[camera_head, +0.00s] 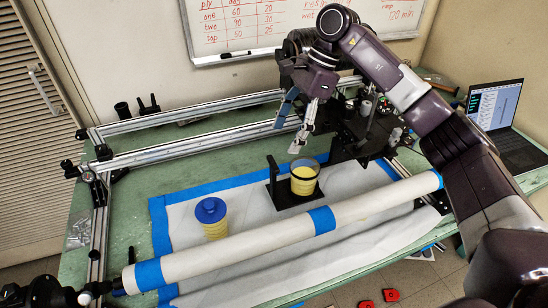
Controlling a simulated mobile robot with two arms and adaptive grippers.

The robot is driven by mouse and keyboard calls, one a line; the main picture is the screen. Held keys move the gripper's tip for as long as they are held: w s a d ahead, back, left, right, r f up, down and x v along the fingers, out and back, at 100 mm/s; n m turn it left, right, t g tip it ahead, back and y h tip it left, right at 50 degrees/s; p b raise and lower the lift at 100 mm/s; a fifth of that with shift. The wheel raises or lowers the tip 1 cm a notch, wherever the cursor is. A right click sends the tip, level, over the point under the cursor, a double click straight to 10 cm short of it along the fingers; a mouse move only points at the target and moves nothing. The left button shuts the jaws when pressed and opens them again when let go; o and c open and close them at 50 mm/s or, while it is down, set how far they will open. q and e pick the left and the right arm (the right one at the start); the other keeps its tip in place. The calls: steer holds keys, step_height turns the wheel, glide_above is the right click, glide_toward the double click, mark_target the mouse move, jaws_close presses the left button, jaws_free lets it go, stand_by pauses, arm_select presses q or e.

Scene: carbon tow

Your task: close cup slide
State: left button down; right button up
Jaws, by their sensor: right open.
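A clear cup (304,177) with yellow contents sits in a black holder with a flat base (284,196) and an upright plate on its left; this looks like the cup slide. A dark machine block (352,140) stands right behind it, and I cannot tell how the two join. My right gripper (294,120) hangs above and behind the cup, apart from it. Its fingers are spread, one blue and one grey, with nothing between them.
A yellow container with a blue lid (211,209) stands on the white sheet left of the holder. A long white roll (255,238) with blue bands crosses in front. Metal rails (185,150) run behind. A laptop (497,105) is at the right.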

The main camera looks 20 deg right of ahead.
mark_target(274, 162)
steer(key=p+x, duration=0.1)
steer(key=x, duration=0.2)
steer(key=p+x, duration=0.1)
steer(key=x, duration=0.2)
steer(key=shift+s+a+f, duration=0.2)
steer(key=shift+s+a, duration=0.05)
steer(key=shift+a+f, duration=0.1)
steer(key=shift+f, duration=0.25)
